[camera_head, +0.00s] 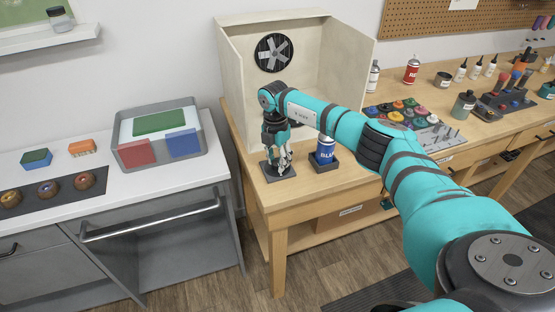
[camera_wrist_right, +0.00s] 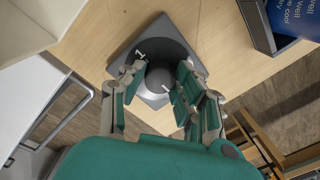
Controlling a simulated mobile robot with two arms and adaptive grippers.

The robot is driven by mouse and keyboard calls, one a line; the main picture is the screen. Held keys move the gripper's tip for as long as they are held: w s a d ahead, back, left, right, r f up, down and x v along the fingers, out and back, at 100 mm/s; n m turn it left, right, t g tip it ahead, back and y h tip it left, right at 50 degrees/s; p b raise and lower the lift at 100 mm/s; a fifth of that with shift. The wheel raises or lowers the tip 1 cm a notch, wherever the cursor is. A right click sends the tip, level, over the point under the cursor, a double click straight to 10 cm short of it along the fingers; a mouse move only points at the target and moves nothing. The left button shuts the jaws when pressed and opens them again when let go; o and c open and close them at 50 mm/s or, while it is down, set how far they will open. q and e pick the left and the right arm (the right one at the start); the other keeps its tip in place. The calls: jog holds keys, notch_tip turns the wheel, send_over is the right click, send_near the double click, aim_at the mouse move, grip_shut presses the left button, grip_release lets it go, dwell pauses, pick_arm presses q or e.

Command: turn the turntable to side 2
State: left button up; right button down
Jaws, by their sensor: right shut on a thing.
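The turntable (camera_head: 269,178) is a dark square base at the front left of the wooden bench, just outside the spray booth. In the right wrist view the turntable (camera_wrist_right: 165,36) shows a round dark disc with a white "1" at its upper left and a paler grey middle part. My right gripper (camera_head: 280,160) points down over it. In the wrist view its fingers (camera_wrist_right: 160,85) are closed around the grey middle part, on both sides. They hide part of the disc, and I cannot make out a "2". My left gripper is not in view.
A blue spray can (camera_head: 325,146) in a dark holder stands close to the right of the turntable. The pale spray booth (camera_head: 344,60) with a fan rises behind. A white counter (camera_head: 190,180) with a tray (camera_head: 200,143) lies to the left.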

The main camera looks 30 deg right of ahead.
aim_at(276, 161)
jog(key=shift+w+r, duration=0.1)
jog(key=c, duration=0.9)
grip_release()
jog(key=shift+c, duration=0.2)
notch_tip(276, 161, up, 12)
jog(key=shift+w, duration=0.2)
jog(key=shift+a, duration=0.1)
